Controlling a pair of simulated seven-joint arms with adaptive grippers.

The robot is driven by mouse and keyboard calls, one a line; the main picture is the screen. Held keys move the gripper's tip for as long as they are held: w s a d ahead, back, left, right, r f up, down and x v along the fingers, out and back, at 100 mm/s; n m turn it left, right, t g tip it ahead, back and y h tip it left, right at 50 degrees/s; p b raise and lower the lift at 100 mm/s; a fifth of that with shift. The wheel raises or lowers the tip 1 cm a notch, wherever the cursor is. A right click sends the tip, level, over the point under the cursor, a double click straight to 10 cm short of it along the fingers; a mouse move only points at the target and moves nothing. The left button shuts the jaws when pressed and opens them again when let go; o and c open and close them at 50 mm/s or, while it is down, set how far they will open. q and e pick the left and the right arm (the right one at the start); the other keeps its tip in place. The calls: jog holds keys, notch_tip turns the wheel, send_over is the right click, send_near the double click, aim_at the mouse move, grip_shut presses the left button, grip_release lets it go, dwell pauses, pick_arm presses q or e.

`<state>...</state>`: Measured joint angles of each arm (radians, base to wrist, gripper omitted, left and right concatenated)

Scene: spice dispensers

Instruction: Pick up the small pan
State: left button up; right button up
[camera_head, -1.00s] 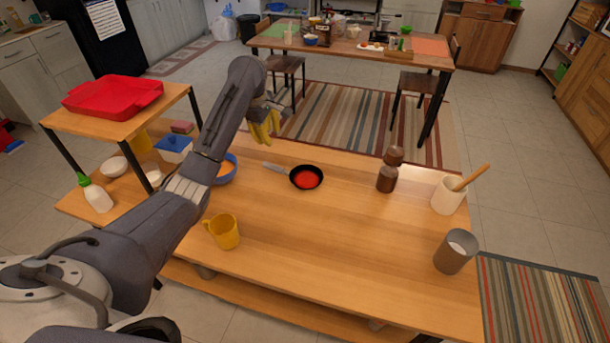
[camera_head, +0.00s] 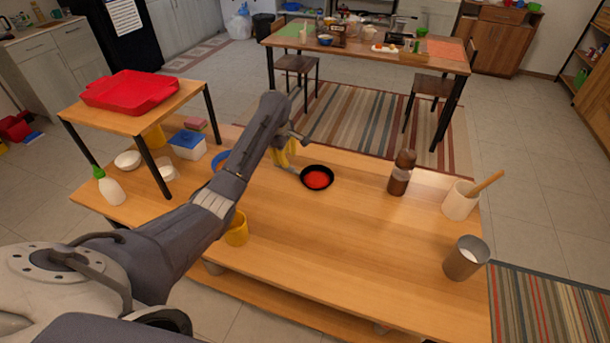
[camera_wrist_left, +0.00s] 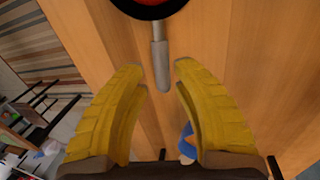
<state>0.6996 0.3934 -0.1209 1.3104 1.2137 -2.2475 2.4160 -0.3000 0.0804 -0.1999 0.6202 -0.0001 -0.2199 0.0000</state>
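The small pan (camera_head: 317,177) is black with a red inside and lies on the wooden table, left of the pepper mill. Its grey handle points left toward my gripper. In the left wrist view the pan's black rim (camera_wrist_left: 150,10) is at the top edge, and its grey handle (camera_wrist_left: 160,65) points down between the fingers. My left gripper (camera_head: 285,155) has yellow fingers and is just beyond the handle's end. In the left wrist view the gripper (camera_wrist_left: 160,75) is open and empty, its fingertips on either side of the handle's end. My right gripper is not in view.
A yellow mug (camera_head: 237,230) stands below my left arm, and a blue bowl (camera_head: 219,160) is partly hidden behind it. A brown pepper mill (camera_head: 400,178), a utensil crock (camera_head: 459,202) and a grey cup (camera_head: 464,262) stand at right. The table's middle is clear.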

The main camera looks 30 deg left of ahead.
aim_at(289, 168)
pick_arm(q)
jog(key=shift+w+d+f, duration=0.1)
jog(key=shift+w+f, duration=0.1)
jog(key=shift+f, duration=0.9)
jog(key=shift+w+f, duration=0.15)
jog(key=shift+f, duration=1)
jog(key=shift+w+d+f, duration=0.1)
jog(key=shift+w+f, duration=0.1)
jog(key=shift+f, duration=0.9)
grip_shut()
